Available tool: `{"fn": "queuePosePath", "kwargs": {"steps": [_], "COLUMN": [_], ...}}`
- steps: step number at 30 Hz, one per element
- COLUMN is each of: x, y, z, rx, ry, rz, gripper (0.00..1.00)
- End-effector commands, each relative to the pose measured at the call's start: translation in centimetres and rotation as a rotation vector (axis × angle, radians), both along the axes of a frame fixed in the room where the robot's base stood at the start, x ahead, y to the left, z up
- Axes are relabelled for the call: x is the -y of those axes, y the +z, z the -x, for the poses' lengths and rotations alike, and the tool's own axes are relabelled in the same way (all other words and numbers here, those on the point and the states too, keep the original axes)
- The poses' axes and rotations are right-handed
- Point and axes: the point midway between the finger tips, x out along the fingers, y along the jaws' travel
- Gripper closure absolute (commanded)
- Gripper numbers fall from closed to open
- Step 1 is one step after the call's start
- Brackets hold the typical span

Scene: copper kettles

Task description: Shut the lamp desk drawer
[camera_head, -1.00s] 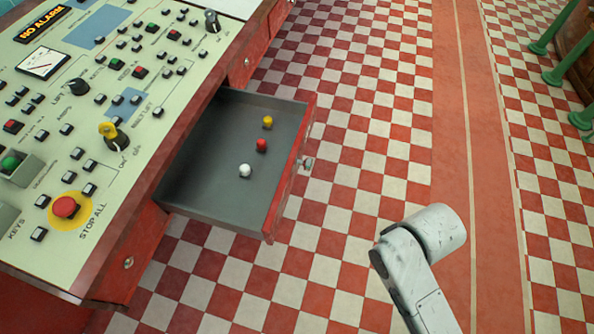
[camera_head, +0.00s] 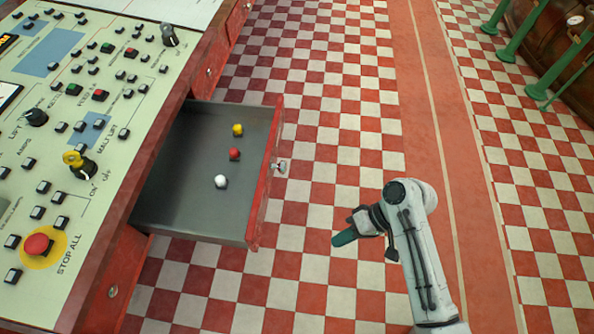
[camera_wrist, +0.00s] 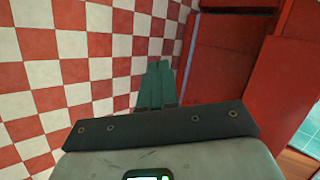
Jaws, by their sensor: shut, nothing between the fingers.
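The lamp desk drawer (camera_head: 185,205) stands pulled out from the red desk (camera_head: 118,262) in the head view. It has a grey inside, a red front (camera_head: 266,185) and a pale knob (camera_head: 280,167). A yellow lamp (camera_head: 237,129), a red lamp (camera_head: 234,154) and a white lamp (camera_head: 220,181) lie in it. My gripper (camera_head: 343,239) is to the right of the drawer front, apart from it, with its green fingers together and empty. In the wrist view, the shut fingers (camera_wrist: 156,84) point toward the floor beside red desk surfaces (camera_wrist: 222,65).
The desk top carries a control panel (camera_head: 60,150) with buttons and a red stop button (camera_head: 37,245). The checkered floor (camera_head: 330,130) right of the drawer is clear. Green legs (camera_head: 520,30) stand at the far right.

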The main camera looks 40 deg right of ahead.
Motion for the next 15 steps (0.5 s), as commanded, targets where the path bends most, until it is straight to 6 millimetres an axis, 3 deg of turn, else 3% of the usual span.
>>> {"fn": "queuePosePath", "kwargs": {"steps": [7,15], "x": [3.9,8.7], "y": [3.6,7.9], "z": [-5.1,-6.9], "rx": [0.240,0.458], "ry": [-0.265,-0.415], "rz": [-0.453,-0.700], "gripper": [1.00,1.00]}}
